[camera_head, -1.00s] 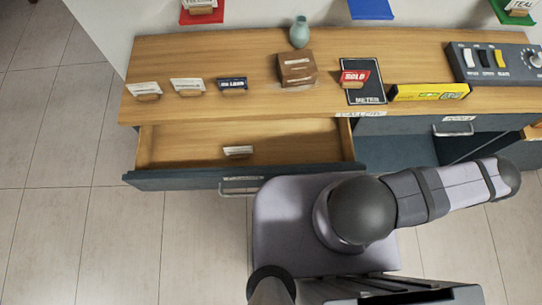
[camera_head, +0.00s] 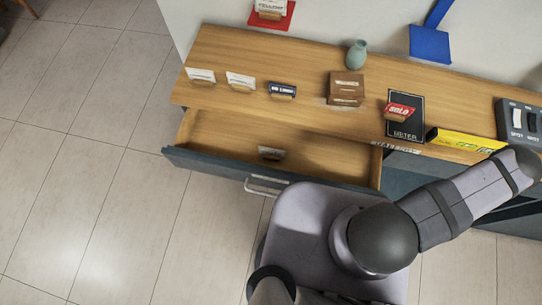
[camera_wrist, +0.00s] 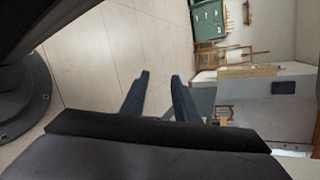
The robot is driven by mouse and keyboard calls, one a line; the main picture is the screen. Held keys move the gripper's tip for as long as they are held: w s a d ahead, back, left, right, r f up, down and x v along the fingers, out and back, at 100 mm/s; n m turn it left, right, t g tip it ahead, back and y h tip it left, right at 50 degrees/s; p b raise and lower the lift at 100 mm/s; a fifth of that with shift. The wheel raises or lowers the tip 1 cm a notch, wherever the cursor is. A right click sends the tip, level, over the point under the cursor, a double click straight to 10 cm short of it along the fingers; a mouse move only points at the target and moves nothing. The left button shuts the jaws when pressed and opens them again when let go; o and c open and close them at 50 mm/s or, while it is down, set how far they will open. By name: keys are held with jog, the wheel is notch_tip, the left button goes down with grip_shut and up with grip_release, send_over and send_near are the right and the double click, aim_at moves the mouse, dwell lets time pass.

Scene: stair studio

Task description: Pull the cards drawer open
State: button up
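A wide drawer with a dark blue-grey front (camera_head: 215,168) stands pulled out of the wooden-topped cabinet in the head view. A metal handle (camera_head: 263,186) is on its front, and a small card in a wooden holder (camera_head: 271,153) is inside. I cannot read a label that marks it as the cards drawer. My gripper (camera_wrist: 160,76) shows in the wrist view with its two dark fingers apart and nothing between them. It points over floor and distant furniture, away from the drawer handle. The head view shows my arm to the right of the open drawer, but not the gripper.
Card holders (camera_head: 240,82), a brown box (camera_head: 346,88), a teal vase (camera_head: 357,54), a black METER board (camera_head: 405,117), a yellow box (camera_head: 465,140) and a switch panel (camera_head: 519,120) are on the countertop (camera_head: 300,70). My arm hides the cabinet's right part. Tiled floor (camera_head: 90,150) at left is clear.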

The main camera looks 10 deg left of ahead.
jog(key=s+d+r+n+g+h+p, duration=0.1)
jog(key=d+r+n+g+h+p, duration=0.2)
jog(key=d+n+g+h+p, duration=0.45)
jog(key=w+d+r+n+t+h+p, duration=0.15)
jog(key=w+n+t+h+p, duration=0.3)
jog(key=n, duration=0.65)
jog(key=w+a+r+n+t+h+p, duration=0.1)
jog(key=w+a+r+n+t+p, duration=0.3)
jog(key=a, duration=0.3)
jog(key=w+a+r+n+t+h+p, duration=0.1)
jog(key=w+a+r+n+p, duration=0.1)
jog(key=w+a+r+n, duration=0.4)
jog(key=s+a+f+m+t+y, duration=0.1)
jog(key=s+a+f+m+t, duration=0.2)
jog(key=s+f+m, duration=0.3)
jog(key=shift+a+f+m, duration=0.15)
jog(key=shift+a+m, duration=0.6)
jog(key=shift+m, duration=0.4)
jog(key=shift+b, duration=0.35)
